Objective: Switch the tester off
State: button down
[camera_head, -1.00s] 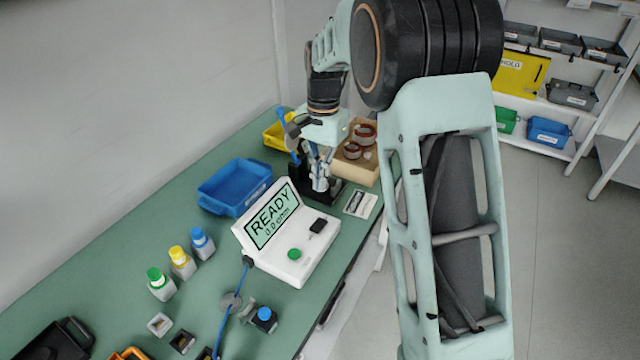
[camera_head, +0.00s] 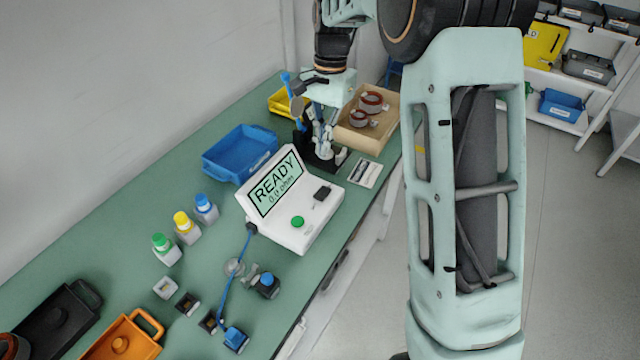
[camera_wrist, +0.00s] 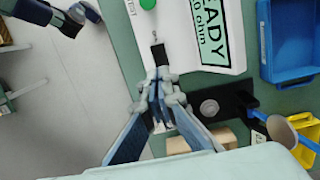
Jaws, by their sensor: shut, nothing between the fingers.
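The white tester (camera_head: 272,230) stands on the green bench in the head view. Its screen (camera_head: 276,183) reads READY 0.0 ohm. A green button (camera_head: 298,221) and a black switch (camera_head: 322,193) are on its top; which way the switch is set is too small to tell. The wrist view also shows the switch (camera_wrist: 158,53), the green button (camera_wrist: 147,4) and part of the screen (camera_wrist: 212,30). My gripper (camera_wrist: 160,82) is shut and empty, its tips close to the switch in that view. In the head view it is beyond the tester; contact cannot be told.
A black stand (camera_wrist: 236,102) with a blue lever is close beside my gripper. A blue bin (camera_head: 236,153) and a cardboard box (camera_head: 384,137) with copper-coloured rings are nearby. Bottles, small parts and an orange tray (camera_head: 126,340) lie toward the front. A card (camera_head: 366,173) lies right of the tester.

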aim_at(319, 196)
jog(key=f, duration=0.4)
jog(key=s+f, duration=0.1)
jog(key=f, duration=0.3)
jog(key=f+p, duration=0.1)
jog(key=f, duration=0.3)
jog(key=shift+s+a+f, duration=0.15)
jog(key=shift+a+f, duration=0.05)
jog(key=shift+a, duration=0.2)
jog(key=shift+s+a+f+b, duration=0.1)
jog(key=shift+s+f+b, duration=0.05)
jog(key=shift+f+b, duration=0.45)
jog(key=shift+s+a+b, duration=0.1)
jog(key=shift+s+b, duration=0.05)
jog(key=shift+b, duration=0.25)
jog(key=shift+s+t, duration=0.15)
jog(key=shift+t, duration=0.15)
jog(key=shift+r, duration=0.1)
jog(key=shift+h, duration=0.3)
